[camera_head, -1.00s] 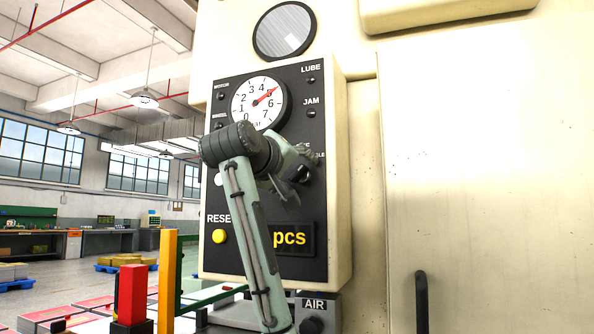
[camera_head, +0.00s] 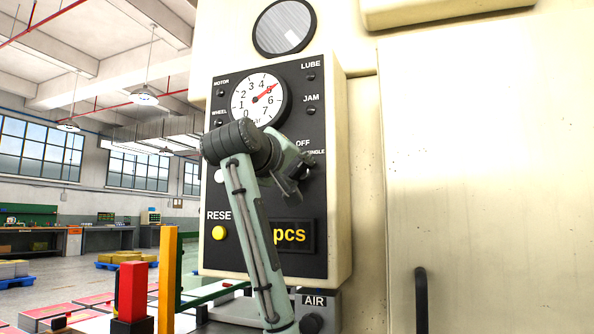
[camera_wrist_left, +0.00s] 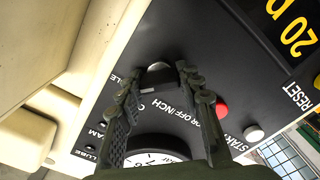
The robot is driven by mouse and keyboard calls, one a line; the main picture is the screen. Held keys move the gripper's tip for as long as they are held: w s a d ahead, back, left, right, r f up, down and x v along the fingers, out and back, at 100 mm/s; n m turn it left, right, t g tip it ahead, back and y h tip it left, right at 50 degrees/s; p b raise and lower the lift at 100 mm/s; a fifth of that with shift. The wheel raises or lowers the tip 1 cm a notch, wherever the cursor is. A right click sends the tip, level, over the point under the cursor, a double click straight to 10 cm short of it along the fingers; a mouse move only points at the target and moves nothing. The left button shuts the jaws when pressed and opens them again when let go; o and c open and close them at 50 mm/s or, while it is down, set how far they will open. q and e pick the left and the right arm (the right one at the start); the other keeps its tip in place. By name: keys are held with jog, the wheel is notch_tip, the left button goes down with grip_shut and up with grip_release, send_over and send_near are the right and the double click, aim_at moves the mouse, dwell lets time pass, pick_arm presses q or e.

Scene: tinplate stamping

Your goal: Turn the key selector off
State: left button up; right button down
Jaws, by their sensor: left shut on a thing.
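The key selector (camera_wrist_left: 158,68) shows in the left wrist view as a small grey-and-dark piece between my fingertips on the black control panel (camera_wrist_left: 200,45). My left gripper (camera_wrist_left: 157,75) is shut on it, one finger on each side. In the head view my left gripper (camera_head: 296,183) is against the right part of the panel (camera_head: 232,262), just below the OFF label, with the SINGLE label partly covered. The gripper mostly hides the selector there, and I cannot tell which label it points to. My right gripper is in neither view.
A pressure gauge (camera_head: 257,99) sits above my left arm. A yellow RESET button (camera_head: 219,232) and a pcs counter (camera_head: 290,236) are below. A red button (camera_wrist_left: 221,109) is beside my fingers in the wrist view. A dark door handle (camera_head: 421,300) is lower right.

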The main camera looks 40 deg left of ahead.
pick_arm(q)
jog(key=n, duration=0.4)
jog(key=shift+n, duration=2.1)
jog(key=o, duration=1.2)
jog(key=shift+c, duration=0.2)
jog(key=shift+s, duration=0.1)
jog(key=v, duration=1.2)
jog(key=shift+f, duration=0.1)
